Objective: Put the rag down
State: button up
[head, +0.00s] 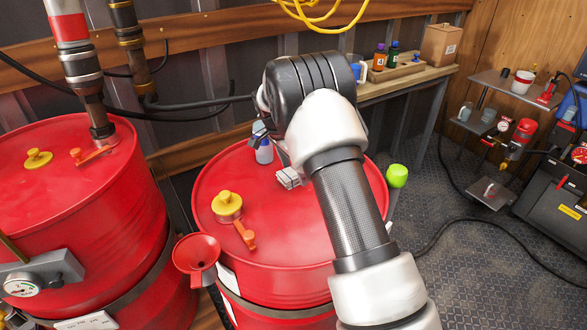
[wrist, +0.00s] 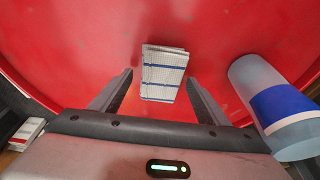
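The rag (wrist: 165,73) is a folded white cloth with blue stripes. In the wrist view it lies on the red drum top (wrist: 70,45), between and just beyond my fingertips. It also shows in the head view (head: 290,178) on the drum lid (head: 300,235), left of my forearm. My gripper (wrist: 160,77) is open, with a finger on each side of the rag. A gap shows at the left finger; the right finger is close to the rag's edge. I cannot tell how high the fingers are above the lid. In the head view my wrist hides most of the gripper.
A white-and-blue bottle (wrist: 272,105) stands close right of my gripper in the wrist view. On the drum lid are a yellow cap (head: 227,205) and an orange lever (head: 245,235). A red funnel (head: 196,254) hangs at its left. Another red drum (head: 70,210) stands left.

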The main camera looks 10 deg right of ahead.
jog(key=p+v, duration=0.1)
jog(key=v, duration=1.5)
jog(key=s+d+r+n+t+y, duration=0.1)
jog(key=s+d+r+n+y, duration=0.15)
jog(key=s+r, duration=0.75)
jog(key=s+d+r+n+t, duration=0.1)
jog(key=s+r+n, duration=0.15)
jog(key=s, duration=0.55)
jog(key=s+d+r+n+t, duration=0.15)
jog(key=s+n, duration=0.25)
jog(key=s, duration=0.5)
jog(key=s+f+n, duration=0.4)
jog(key=s, duration=0.6)
jog(key=shift+a+f+t, duration=0.2)
jog(key=shift+a+t, duration=0.15)
jog(key=shift+t, duration=0.1)
notch_tip(320, 180, up, 9)
jog(key=p, duration=0.9)
jog(key=shift+r+p, duration=0.15)
jog(key=shift+p, duration=0.15)
